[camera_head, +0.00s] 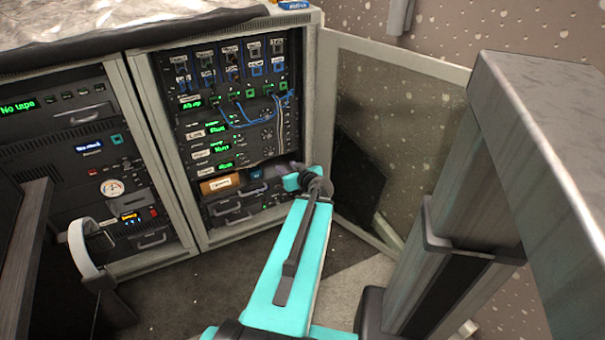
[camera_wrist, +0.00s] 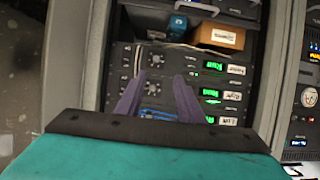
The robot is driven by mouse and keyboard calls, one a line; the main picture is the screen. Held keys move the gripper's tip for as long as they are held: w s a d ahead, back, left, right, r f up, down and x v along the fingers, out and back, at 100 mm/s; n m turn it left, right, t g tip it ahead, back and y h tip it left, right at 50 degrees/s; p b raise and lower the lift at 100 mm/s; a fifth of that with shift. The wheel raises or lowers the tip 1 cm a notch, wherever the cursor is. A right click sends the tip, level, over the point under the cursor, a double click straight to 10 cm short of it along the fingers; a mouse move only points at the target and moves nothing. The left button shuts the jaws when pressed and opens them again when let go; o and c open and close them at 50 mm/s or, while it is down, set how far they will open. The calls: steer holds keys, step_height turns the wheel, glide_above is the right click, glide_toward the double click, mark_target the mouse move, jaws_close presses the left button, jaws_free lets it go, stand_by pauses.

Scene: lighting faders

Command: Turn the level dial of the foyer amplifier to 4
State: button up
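Several stacked amplifier units (camera_head: 207,150) with green displays and white labels sit in the open right rack in the head view. In the wrist view the rack appears upside down, with the amplifier units (camera_wrist: 205,84) beyond my gripper (camera_wrist: 156,80). Its two purple fingers are apart with nothing between them. They overlap the unit fronts in the picture; contact cannot be told. In the head view my teal arm covers the rack's lower right.
A cardboard box (camera_head: 219,185) lies on a shelf below the units; it also shows in the wrist view (camera_wrist: 219,36). Blue cables (camera_head: 243,121) hang above the units. The rack's glass door (camera_head: 385,130) stands open at right. A second rack (camera_head: 90,150) stands left.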

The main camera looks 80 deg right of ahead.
steer(key=shift+s+a+r+p, duration=0.4)
steer(key=shift+a+p, duration=0.1)
steer(key=shift+p, duration=1.55)
steer(key=p+v, duration=1)
steer(key=p, duration=0.6)
steer(key=shift+s+a, duration=0.2)
steer(key=shift+a, duration=0.05)
steer(key=shift+a+r, duration=0.1)
